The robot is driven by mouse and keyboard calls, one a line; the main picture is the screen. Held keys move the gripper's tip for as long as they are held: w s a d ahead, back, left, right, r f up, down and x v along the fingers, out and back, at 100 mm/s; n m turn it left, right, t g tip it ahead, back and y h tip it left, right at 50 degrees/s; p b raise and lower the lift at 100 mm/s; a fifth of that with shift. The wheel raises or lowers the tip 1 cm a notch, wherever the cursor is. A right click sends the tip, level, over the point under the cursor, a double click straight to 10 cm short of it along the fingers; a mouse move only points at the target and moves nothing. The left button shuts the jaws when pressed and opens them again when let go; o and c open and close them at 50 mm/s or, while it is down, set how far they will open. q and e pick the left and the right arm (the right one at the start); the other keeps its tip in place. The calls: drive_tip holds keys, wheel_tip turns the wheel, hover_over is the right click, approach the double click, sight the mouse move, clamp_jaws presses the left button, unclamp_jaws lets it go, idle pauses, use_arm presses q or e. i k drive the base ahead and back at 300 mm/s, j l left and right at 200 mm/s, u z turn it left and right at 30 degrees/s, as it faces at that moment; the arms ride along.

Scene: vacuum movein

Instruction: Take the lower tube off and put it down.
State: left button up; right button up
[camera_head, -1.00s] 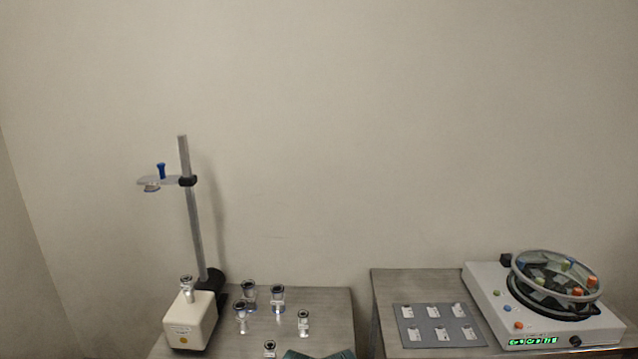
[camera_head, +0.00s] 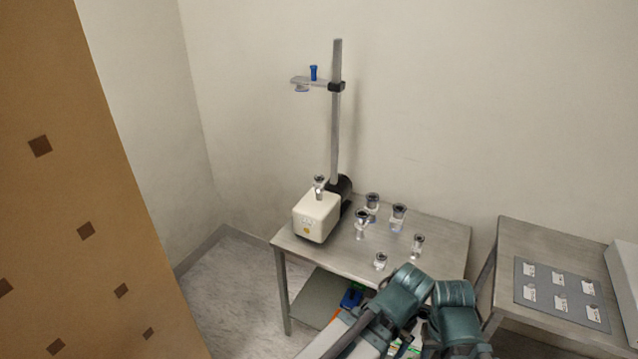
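A white box-shaped unit (camera_head: 315,218) stands at the back left of the left table. A short clear glass tube piece (camera_head: 319,186) with a dark rim stands upright on its top. Beside it a tall grey rod (camera_head: 336,125) carries a clear plate (camera_head: 310,82) in a black clamp. A small blue piece (camera_head: 313,73) stands up on the plate and a pale round piece (camera_head: 301,89) shows under it. I cannot tell for sure which part is the lower tube. My teal arm links show at the bottom, but neither gripper can be made out.
Several clear glass fittings (camera_head: 398,217) stand on the left table (camera_head: 310,246). A shelf (camera_head: 317,297) below holds coloured items. A right table (camera_head: 515,231) bears a grey mat (camera_head: 540,299) with several labelled white pieces. A tan panel (camera_head: 90,180) stands at far left. Floor shows between it and the table.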

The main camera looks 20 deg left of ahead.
sight(319, 182)
drive_tip(key=i+j, duration=0.35)
drive_tip(key=j, duration=0.15)
drive_tip(key=i+j, duration=0.4)
